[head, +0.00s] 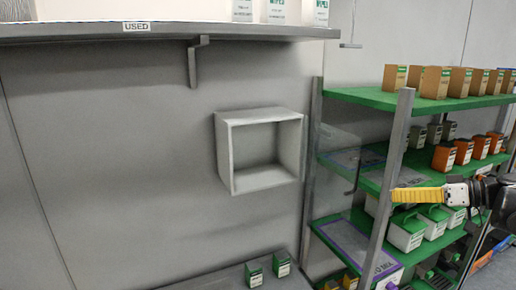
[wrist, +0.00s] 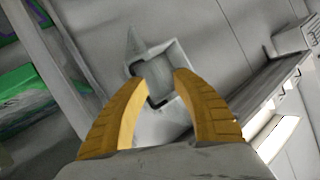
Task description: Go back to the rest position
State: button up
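My gripper (head: 418,195) shows at the right of the head view, in front of the green shelf rack, with its yellow fingers pointing left. In the wrist view my gripper (wrist: 160,88) has its two yellow fingers spread apart with a gap between the tips. Nothing is held between them. The open white wall box (head: 262,150) is on the grey wall, left of my gripper. It also shows in the wrist view (wrist: 178,62), seen past the fingertips, and looks empty in the head view.
The green shelf rack (head: 352,97) holds several boxes and containers, with a post (head: 390,185) near my gripper. A grey shelf (head: 165,37) with a "USED" label runs along the upper left. Two small green-topped boxes (head: 282,264) stand on a low surface. The wall's left side is clear.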

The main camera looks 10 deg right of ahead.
jog(key=s+a+f+m+g+h+b, duration=0.1)
jog(key=s+a+f+m+g+h, duration=0.15)
jog(key=a, duration=0.75)
jog(key=s+a+f+m+g+h+b, duration=0.1)
jog(key=s+a+f+h+b, duration=0.2)
jog(key=a, duration=0.6)
jog(key=s+a+f+m+t+h+b, duration=0.1)
jog(key=s+a+f+h, duration=0.4)
jog(key=s+f, duration=0.8)
jog(key=s+a+b, duration=0.1)
jog(key=a, duration=0.2)
jog(key=shift+s+m, duration=0.25)
jog(key=shift+m, duration=0.1)
